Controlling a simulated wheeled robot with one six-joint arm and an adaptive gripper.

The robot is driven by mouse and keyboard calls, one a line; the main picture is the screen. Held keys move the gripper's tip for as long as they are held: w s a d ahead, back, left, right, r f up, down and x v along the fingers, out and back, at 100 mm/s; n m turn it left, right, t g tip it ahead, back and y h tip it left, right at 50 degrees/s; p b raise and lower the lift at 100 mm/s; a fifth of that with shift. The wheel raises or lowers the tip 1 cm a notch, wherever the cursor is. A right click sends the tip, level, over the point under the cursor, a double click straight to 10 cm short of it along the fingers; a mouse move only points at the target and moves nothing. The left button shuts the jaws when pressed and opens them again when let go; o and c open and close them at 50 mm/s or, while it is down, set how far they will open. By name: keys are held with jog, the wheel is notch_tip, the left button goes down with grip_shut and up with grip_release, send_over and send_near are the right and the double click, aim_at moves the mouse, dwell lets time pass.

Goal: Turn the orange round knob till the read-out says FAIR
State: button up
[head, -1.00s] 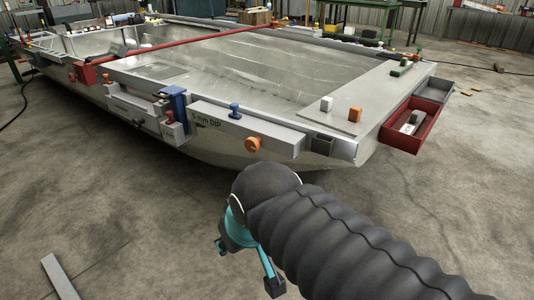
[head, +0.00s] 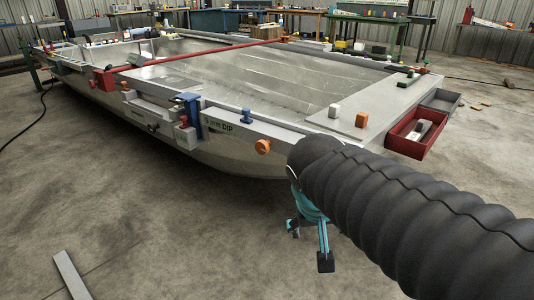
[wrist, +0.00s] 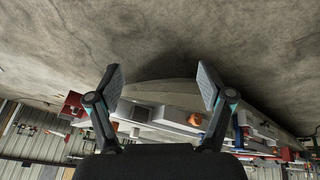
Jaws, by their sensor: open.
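The orange round knob (head: 263,147) sits on the front side of a long grey housing (head: 285,139) along the hull's near edge. Dark lettering (head: 228,127) on that housing ends in "DIP"; its start is too small to read surely. My gripper (head: 309,246) is open and empty, to the right of and lower in the picture than the knob, apart from it. The wrist view appears upside down: the fingers (wrist: 160,85) stand wide apart with nothing between them, and the orange knob (wrist: 194,119) shows beyond, by the right finger.
A blue knob (head: 246,116) stands on top of the housing, and a blue clamp-like part (head: 187,107) is left of it. White (head: 334,110) and orange (head: 361,120) blocks are on the hull's deck. Floor at front left is mostly clear.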

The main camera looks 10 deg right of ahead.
jog(key=w+d+f+m+h+b, duration=0.2)
jog(key=w+m+h+b, duration=0.15)
jog(key=w, duration=0.85)
jog(key=m+t+h+b, duration=0.5)
jog(key=t+h, duration=0.2)
jog(key=h, duration=0.1)
send_near(260, 149)
jog(key=x, duration=1.1)
jog(key=shift+w+f, duration=0.1)
